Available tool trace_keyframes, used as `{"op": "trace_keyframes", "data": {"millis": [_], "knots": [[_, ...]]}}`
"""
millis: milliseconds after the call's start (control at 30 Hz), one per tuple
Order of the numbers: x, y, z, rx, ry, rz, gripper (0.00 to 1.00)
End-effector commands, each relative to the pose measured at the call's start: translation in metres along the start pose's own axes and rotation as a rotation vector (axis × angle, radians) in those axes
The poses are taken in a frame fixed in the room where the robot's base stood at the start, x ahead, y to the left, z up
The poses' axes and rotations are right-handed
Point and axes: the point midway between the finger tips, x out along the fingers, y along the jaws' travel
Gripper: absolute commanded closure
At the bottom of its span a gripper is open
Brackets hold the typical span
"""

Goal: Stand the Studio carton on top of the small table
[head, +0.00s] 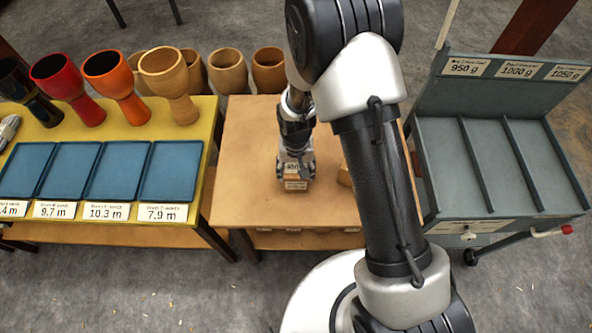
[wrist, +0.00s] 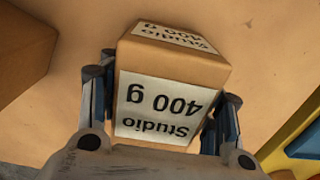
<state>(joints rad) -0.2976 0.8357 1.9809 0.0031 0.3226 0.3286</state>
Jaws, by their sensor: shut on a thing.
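The Studio carton (wrist: 172,68) is a small brown box with white labels reading "Studio 400 g". My gripper (wrist: 160,115) is shut on it, one finger on each side. In the head view, my gripper (head: 295,168) points down with the carton (head: 296,186) over the middle of the small tan table (head: 245,190). I cannot tell whether the carton's base touches the tabletop. The wrist view shows the bare tabletop (wrist: 265,50) around the carton.
Another brown box (head: 344,177) is right of the carton, mostly hidden by my arm; a brown box (wrist: 22,50) also shows in the wrist view. A yellow table (head: 208,112) with goblet drums and blue trays stands left, a grey divided cart (head: 490,160) right. The small table's left half is clear.

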Motion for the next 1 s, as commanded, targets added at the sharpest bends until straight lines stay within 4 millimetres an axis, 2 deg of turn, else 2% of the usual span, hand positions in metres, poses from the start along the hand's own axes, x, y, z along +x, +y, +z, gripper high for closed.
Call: {"op": "trace_keyframes", "data": {"millis": [167,200,467,833,1000], "knots": [[0.004,0.000,0.000,0.000,0.000,0.000,0.79],[0.004,0.000,0.000,0.000,-0.001,0.000,0.41],[0.003,0.000,0.000,0.000,-0.001,0.000,0.23],[0.002,0.000,0.000,0.000,-0.001,0.000,0.22],[-0.018,0.000,-0.001,0.000,0.002,-0.001,0.22]]}}
